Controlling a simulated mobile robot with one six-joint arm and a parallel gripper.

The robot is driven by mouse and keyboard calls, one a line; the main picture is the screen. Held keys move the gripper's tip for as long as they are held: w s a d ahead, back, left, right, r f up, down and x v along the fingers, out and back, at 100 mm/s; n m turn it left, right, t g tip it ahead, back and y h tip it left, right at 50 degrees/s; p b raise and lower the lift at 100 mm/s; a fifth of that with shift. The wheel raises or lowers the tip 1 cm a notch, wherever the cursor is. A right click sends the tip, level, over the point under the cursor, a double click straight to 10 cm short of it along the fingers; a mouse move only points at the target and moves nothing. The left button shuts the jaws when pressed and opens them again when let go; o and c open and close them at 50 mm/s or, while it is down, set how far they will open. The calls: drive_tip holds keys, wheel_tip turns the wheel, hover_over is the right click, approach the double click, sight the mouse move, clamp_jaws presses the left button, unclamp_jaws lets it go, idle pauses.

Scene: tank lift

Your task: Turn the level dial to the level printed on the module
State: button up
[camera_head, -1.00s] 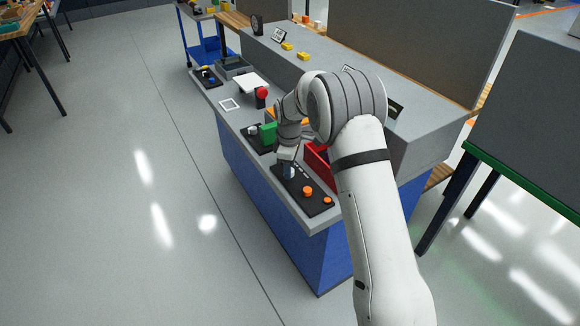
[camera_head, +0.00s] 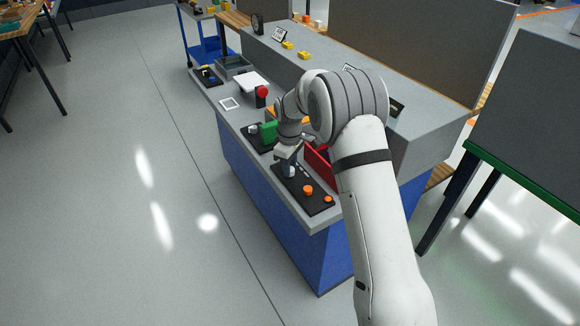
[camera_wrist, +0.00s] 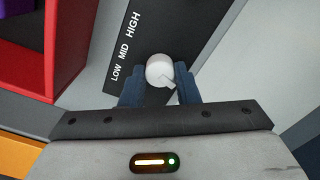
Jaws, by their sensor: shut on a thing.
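The level dial (camera_wrist: 158,68) is a round, light grey knob on a black panel (camera_wrist: 146,22). In the wrist view a small pale pointer at its edge faces the lower right. LOW, MID and HIGH are printed in a row on the panel beside it. My gripper (camera_wrist: 160,76) has its two dark blue fingers closed on both sides of the dial. In the head view my gripper (camera_head: 289,168) reaches down to the far end of the panel (camera_head: 318,204), and the dial (camera_head: 290,172) shows only partly. I cannot identify the module or read a level on it.
A red bin (camera_head: 318,163) is close to my gripper. A green block (camera_head: 269,131) and a red ball-topped part (camera_head: 262,93) stand farther along the counter. The floor at left is clear.

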drive_tip(key=m+b, duration=0.1)
drive_tip(key=m, duration=1.1)
drive_tip(key=shift+m, duration=0.4)
idle(0.3)
drive_tip(key=o, duration=1)
drive_tip(key=shift+c, duration=0.2)
drive_tip(key=shift+r, duration=3.95)
